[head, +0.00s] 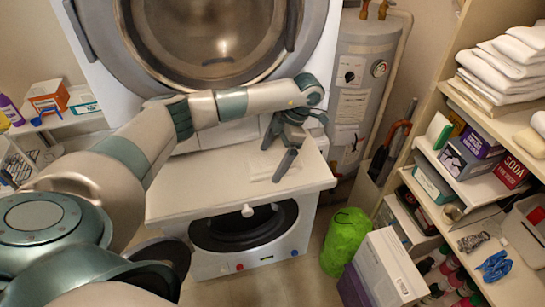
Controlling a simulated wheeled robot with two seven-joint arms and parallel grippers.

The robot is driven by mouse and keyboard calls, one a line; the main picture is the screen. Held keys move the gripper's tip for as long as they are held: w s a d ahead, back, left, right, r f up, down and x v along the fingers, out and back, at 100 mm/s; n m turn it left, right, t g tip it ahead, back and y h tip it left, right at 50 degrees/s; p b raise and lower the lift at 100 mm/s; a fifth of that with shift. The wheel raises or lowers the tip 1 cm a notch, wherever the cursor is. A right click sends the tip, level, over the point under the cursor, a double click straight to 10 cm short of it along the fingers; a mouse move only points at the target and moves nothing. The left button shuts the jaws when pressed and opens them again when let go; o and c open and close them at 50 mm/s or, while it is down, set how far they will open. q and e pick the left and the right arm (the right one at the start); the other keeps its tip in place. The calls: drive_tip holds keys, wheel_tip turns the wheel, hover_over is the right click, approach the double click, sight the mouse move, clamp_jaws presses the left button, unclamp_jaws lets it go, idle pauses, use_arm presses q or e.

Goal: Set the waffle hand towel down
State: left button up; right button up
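My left gripper (271,164) hangs above a white work surface (190,195) in front of the large machine. Several folded white towels (505,65) lie stacked on the upper right shelf. A paler, cream folded cloth (533,138) is partly cut off at the right edge. I cannot tell which of these, if any, is the waffle hand towel. My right gripper is not in view.
A grey water heater (358,85) stands behind right. A bright green bag (346,241) and a white-and-purple box (385,267) stand on the floor. Right shelves hold boxes, including a red soda box (511,171). An orange box (48,96) sits at left.

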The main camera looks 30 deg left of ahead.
sight(272, 158)
use_arm(q)
drive_tip(key=shift+r, duration=0.15)
drive_tip(key=shift+w+d+r+b, duration=0.15)
drive_tip(key=shift+w+r+b, duration=0.1)
drive_tip(key=shift+r+b, duration=0.1)
drive_tip(key=b+v, duration=0.1)
drive_tip(key=v, duration=0.3)
drive_tip(key=w+d+b, duration=0.6)
drive_tip(key=w, duration=0.1)
drive_tip(key=shift+w+d+f+b, duration=0.1)
drive_tip(key=shift+w+d+b, duration=0.2)
drive_tip(key=shift+b, duration=0.1)
drive_tip(key=shift+w+d+b, duration=0.35)
drive_tip(key=shift+w+d, duration=0.25)
drive_tip(key=shift+w, duration=0.1)
